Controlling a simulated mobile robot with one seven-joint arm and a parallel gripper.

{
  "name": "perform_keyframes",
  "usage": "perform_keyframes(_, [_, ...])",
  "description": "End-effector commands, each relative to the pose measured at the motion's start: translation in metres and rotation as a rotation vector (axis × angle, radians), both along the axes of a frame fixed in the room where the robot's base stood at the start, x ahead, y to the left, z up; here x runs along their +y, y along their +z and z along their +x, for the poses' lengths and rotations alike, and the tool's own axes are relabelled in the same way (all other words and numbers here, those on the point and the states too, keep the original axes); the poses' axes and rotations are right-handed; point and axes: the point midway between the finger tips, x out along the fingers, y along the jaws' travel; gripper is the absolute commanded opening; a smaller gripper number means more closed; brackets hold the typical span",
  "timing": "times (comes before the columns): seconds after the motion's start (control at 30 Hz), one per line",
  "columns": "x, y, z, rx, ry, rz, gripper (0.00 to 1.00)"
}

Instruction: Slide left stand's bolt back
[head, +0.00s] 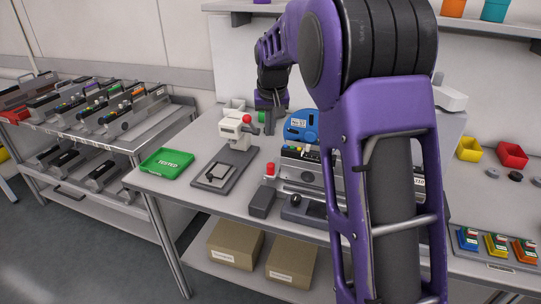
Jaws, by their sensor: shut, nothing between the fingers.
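A grey stand (317,181) carrying a feeder with coloured parts is on the bench, its right part hidden behind my arm. In front of it is a low dark block with a black ball knob (320,199); I cannot tell whether this is the bolt. To its left, another bench device (236,127) has a white head, a red knob and a grey base with a black lever. My gripper (271,127) points down above the back of the bench, just right of the white head and left of the blue reel.
A green tray (166,162) marked TESTED lies at the bench's left. A trolley (90,125) with several feeders is at left. Cartons (235,244) lie on the lower shelf.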

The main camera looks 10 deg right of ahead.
Motion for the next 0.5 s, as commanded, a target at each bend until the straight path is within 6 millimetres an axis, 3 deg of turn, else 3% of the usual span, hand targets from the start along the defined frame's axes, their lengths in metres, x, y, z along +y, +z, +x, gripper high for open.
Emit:
perform_keyframes(0.27, [0.0,-0.005,0.002,-0.002,-0.001,0.0,0.0])
perform_keyframes(0.5, [-0.001,-0.044,0.015,0.001,-0.001,-0.001,0.0])
